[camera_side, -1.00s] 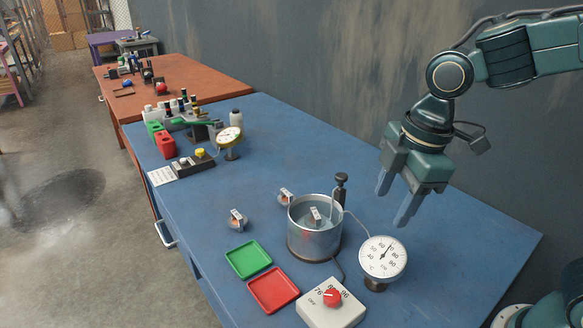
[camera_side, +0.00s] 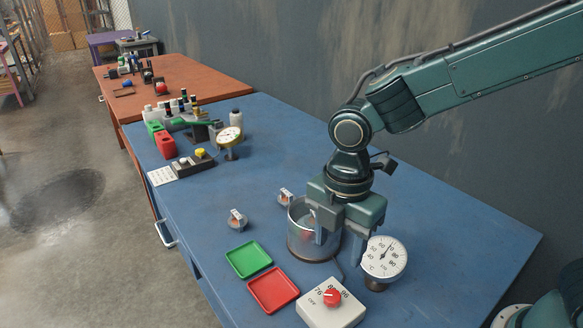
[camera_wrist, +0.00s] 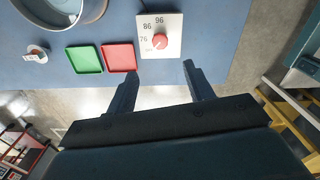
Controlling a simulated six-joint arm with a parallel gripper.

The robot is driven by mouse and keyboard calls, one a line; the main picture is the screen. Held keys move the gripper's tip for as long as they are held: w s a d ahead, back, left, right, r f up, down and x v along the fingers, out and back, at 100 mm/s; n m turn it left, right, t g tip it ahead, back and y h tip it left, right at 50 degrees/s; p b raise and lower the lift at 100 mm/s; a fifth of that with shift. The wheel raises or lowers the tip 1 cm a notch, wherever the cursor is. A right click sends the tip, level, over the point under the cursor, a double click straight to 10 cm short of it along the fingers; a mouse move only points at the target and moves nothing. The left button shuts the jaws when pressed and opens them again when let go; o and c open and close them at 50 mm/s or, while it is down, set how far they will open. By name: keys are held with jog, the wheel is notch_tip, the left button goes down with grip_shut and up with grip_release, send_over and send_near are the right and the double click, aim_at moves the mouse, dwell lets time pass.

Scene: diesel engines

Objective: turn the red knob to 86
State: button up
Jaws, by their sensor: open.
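The red knob (camera_side: 332,297) sits on a white control box (camera_side: 325,316) at the front of the blue table, marked OFF, 76, 86 and 96. Its pale pointer mark faces left, around the OFF and 76 side; the exact setting is too small to tell. The knob also shows in the wrist view (camera_wrist: 160,41), just beyond my fingertips. My gripper (camera_side: 339,250) is open and empty, above the table behind the box, in front of the metal pot in the side view. In the wrist view my fingers (camera_wrist: 160,72) are spread wide, apart from the knob.
The metal pot (camera_side: 299,241) and a white dial thermometer (camera_side: 385,258) stand close to my gripper. A green tray (camera_side: 248,260) and a red tray (camera_side: 273,290) lie left of the box. Small labelled parts (camera_side: 236,220) lie behind the trays. The right side of the table is clear.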

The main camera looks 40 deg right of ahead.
aim_at(332, 295)
notch_tip(332, 295, down, 13)
jog(key=shift+f, duration=0.1)
dwell(0.6)
jog(key=shift+c, duration=0.4)
jog(key=c, duration=0.9)
